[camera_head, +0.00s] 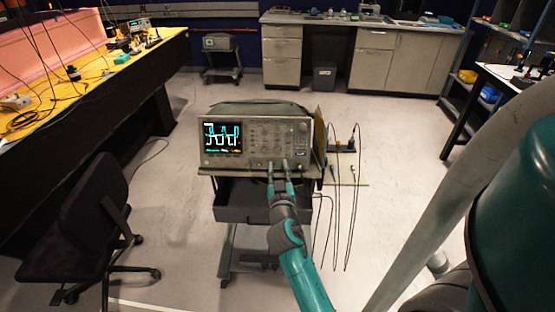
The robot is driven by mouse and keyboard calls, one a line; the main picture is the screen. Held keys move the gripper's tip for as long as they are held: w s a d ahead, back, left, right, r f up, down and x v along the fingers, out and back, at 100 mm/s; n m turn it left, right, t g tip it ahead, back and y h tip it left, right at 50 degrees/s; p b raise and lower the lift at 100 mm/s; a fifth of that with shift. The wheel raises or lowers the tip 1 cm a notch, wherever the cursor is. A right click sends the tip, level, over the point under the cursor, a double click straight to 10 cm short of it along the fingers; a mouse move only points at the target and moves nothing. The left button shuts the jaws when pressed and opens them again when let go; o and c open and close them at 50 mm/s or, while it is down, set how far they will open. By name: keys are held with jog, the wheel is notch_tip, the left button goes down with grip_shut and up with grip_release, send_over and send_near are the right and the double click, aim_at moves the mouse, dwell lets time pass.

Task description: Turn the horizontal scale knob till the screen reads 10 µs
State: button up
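The oscilloscope (255,152) stands on a cart in the middle of the view, its front panel facing me. Its lit screen (222,136) shows cyan and white traces; the readout text is too small to read. Knobs and buttons cover the panel right of the screen, too small to tell which is the horizontal scale knob. My gripper (278,164) is at the lower right part of the panel.
The cart has a dark drawer (240,213) below the oscilloscope. Cables (337,215) hang at its right. A black chair (85,215) stands at left, near a long yellow-topped bench (110,75). Grey cabinets (385,62) line the back. Open floor lies between.

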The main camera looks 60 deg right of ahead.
jog(key=v, duration=0.6)
jog(key=shift+a, duration=0.15)
dwell(0.4)
jog(key=s+a+f+n+t+y, duration=0.1)
jog(key=s+a+f+n+y, duration=0.15)
jog(key=a, duration=0.45)
jog(key=s+a+f+n+t+y, duration=0.2)
jog(key=a+f+y, duration=0.2)
jog(key=a, duration=0.4)
jog(key=s+a+f+n+t+y, duration=0.1)
jog(key=s+a+f+n+y, duration=0.2)
jog(key=a, duration=0.4)
jog(key=s+a+r+n+y, duration=0.1)
jog(key=s+a+y, duration=0.2)
jog(key=s+a, duration=0.3)
jog(key=s+a+r+n+y, duration=0.1)
jog(key=s+a+r+y, duration=0.1)
jog(key=s+a, duration=0.4)
jog(key=s+y, duration=0.1)
jog(key=s, duration=0.3)
jog(key=shift+s+r+y, duration=0.35)
jog(key=shift+s, duration=0.05)
jog(key=shift+a+n, duration=0.15)
jog(key=shift+n, duration=0.1)
jog(key=shift+c, duration=0.3)
